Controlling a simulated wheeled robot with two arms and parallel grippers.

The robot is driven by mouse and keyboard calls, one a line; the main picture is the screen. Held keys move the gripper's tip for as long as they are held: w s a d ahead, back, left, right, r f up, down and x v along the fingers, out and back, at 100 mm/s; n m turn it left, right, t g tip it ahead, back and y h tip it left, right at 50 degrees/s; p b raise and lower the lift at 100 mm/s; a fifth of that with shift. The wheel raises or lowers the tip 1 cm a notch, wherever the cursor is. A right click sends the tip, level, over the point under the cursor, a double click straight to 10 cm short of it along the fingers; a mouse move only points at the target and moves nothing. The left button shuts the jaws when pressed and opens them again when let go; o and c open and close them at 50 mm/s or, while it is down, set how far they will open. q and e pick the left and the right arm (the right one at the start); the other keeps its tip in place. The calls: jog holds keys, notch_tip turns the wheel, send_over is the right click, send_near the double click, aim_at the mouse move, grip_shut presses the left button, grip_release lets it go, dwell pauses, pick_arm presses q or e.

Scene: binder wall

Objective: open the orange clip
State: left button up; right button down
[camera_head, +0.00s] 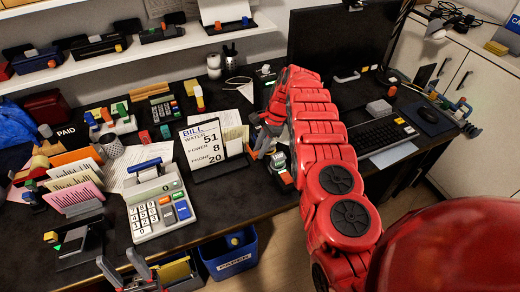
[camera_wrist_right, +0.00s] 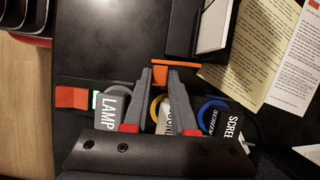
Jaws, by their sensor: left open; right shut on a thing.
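In the right wrist view the orange clip (camera_wrist_right: 178,64) shows as a flat orange bar with a tab below it. My right gripper (camera_wrist_right: 160,74) is shut on the tab, between its two grey fingertips. In the head view my right gripper (camera_head: 264,143) is at the desk's front edge, right of the bill stand, partly hidden by my red arm. I cannot make out the orange clip clearly there. My left gripper (camera_head: 120,262) is open and empty at the bottom left, in front of the desk edge.
Tags marked LAMP (camera_wrist_right: 108,110) and SCREEN (camera_wrist_right: 232,124) flank my right fingers; another tag (camera_wrist_right: 163,117) is partly hidden between them. Another orange piece (camera_wrist_right: 71,97) lies left. The bill stand (camera_head: 207,145) and calculator (camera_head: 160,205) are nearby. A blue bin (camera_head: 230,258) stands below the desk.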

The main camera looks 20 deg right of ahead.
jog(key=p, duration=0.2)
jog(key=shift+a+r+m+p, duration=0.25)
jog(key=shift+r+m+p, duration=0.05)
jog(key=shift+r+p, duration=0.1)
jog(key=shift+s+a+f+p, duration=0.1)
jog(key=shift+s+f+p, duration=0.05)
jog(key=shift+p, duration=0.2)
jog(key=shift+f+m, duration=0.25)
jog(key=shift+m, duration=0.05)
jog(key=c, duration=0.7)
grip_release()
jog(key=shift+s+b+v, duration=0.15)
jog(key=shift+b+v, duration=0.6)
jog(key=shift+v, duration=3.6)
jog(key=shift+s+b+v, duration=0.15)
jog(key=shift+b+v, duration=0.6)
jog(key=shift+v, duration=3.6)
